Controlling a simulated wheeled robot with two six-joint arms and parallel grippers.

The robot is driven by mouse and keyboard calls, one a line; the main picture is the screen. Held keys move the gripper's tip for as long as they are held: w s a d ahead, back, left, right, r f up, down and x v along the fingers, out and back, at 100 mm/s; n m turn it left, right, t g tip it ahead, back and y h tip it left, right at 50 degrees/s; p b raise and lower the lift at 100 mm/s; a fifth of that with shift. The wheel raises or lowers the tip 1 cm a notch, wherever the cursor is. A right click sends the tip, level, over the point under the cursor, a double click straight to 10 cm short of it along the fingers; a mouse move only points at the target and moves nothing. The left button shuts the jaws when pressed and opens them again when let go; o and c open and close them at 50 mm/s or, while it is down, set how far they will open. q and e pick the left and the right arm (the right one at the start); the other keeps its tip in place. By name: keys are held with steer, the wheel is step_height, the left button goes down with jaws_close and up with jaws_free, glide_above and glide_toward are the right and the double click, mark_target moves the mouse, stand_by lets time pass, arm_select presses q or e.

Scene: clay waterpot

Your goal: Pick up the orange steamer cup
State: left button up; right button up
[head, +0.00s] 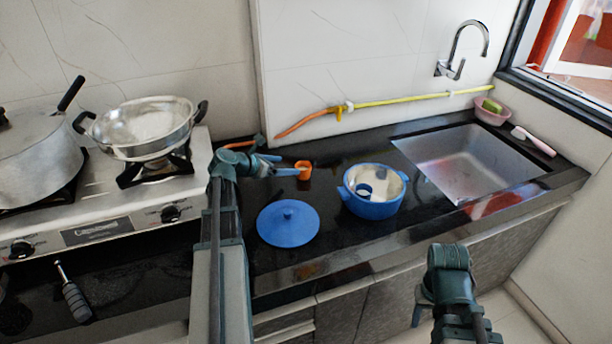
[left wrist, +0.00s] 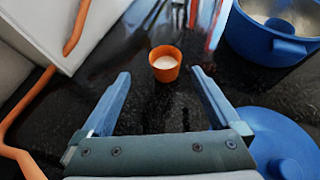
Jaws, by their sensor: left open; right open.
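The orange steamer cup (head: 304,170) stands upright on the black counter, left of the blue pot. In the left wrist view the cup (left wrist: 165,63) lies ahead of the fingertips, roughly midway between them, with a pale inside. My left gripper (head: 298,172) reaches in from the left beside the cup. In the left wrist view the left gripper (left wrist: 160,82) is open, with nothing between its fingers. My right gripper (head: 422,308) is low in front of the counter, away from the cup, and its fingers are only partly visible.
A blue lid (head: 288,223) lies in front. The stove (head: 100,205) is at left, the sink (head: 470,165) at right. A yellow-orange hose (head: 400,100) runs along the wall.

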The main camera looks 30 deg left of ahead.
mark_target(300, 168)
arm_select(q)
steer(key=shift+b+x, duration=0.6)
steer(key=shift+x, duration=0.6)
steer(key=shift+w+d+f, duration=0.1)
steer(key=shift+d+f, duration=0.05)
steer(key=shift+f, duration=0.05)
steer(key=b+x, duration=0.2)
steer(key=x, duration=0.1)
steer(key=b+x, duration=0.1)
steer(key=shift+w+d+f, duration=0.1)
steer(key=shift+d+f, duration=0.25)
steer(key=shift+d, duration=0.05)
steer(key=shift+r, duration=0.1)
steer(key=c, duration=1.4)
step_height(300, 168, up, 10)
steer(key=p, duration=1)
